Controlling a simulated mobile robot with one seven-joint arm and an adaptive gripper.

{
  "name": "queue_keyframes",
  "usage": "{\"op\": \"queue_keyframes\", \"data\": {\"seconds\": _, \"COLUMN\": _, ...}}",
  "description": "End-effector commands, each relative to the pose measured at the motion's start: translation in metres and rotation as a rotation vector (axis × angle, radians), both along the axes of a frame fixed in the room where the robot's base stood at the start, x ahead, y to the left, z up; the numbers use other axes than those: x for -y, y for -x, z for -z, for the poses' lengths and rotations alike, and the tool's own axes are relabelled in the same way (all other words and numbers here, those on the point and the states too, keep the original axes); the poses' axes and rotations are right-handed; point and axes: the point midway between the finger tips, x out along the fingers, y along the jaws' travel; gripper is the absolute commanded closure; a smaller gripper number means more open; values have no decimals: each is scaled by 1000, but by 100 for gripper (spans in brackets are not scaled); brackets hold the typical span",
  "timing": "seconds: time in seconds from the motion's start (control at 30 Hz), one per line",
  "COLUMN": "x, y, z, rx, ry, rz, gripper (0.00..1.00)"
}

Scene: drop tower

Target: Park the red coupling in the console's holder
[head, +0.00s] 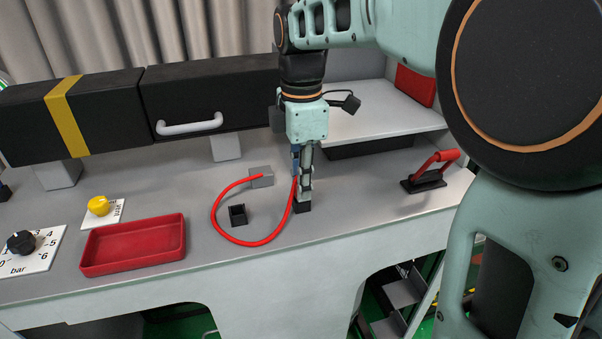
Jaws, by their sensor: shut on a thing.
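My gripper (304,186) points down over the console top (190,205), its fingers shut on the end of the red hose. The red coupling at that end is mostly hidden by the fingers; only red hose (250,244) beside them shows clearly. The hose loops left and back to a grey block (261,177). A small black square holder (303,207) is directly below my fingertips. I cannot tell whether the coupling is inside it or just above. A second black holder (238,215), open-topped and looking empty, stands to the left.
A red tray (134,244), a yellow knob (98,205) and a black dial (22,243) are at left. A red-handled lever (431,172) stands at right. A black drawer unit (212,98) and a white shelf (385,112) line the back.

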Motion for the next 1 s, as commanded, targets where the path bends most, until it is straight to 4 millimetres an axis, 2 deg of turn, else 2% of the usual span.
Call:
{"op": "queue_keyframes", "data": {"seconds": 0.23, "x": 0, "y": 0, "z": 4, "rx": 0, "ry": 0, "rz": 0, "gripper": 98}}
{"op": "queue_keyframes", "data": {"seconds": 0.27, "x": 0, "y": 0, "z": 4, "rx": 1, "ry": 0, "rz": 0, "gripper": 82}}
{"op": "queue_keyframes", "data": {"seconds": 0.43, "x": 0, "y": 0, "z": 4, "rx": 0, "ry": 0, "rz": 0, "gripper": 64}}
{"op": "queue_keyframes", "data": {"seconds": 0.77, "x": 0, "y": 0, "z": 1, "rx": 1, "ry": 0, "rz": 0, "gripper": 64}}
{"op": "queue_keyframes", "data": {"seconds": 0.87, "x": 0, "y": -1, "z": -9, "rx": 3, "ry": -1, "rz": 0, "gripper": 64}}
{"op": "queue_keyframes", "data": {"seconds": 1.0, "x": 0, "y": -1, "z": -36, "rx": 5, "ry": -1, "rz": 1, "gripper": 64}}
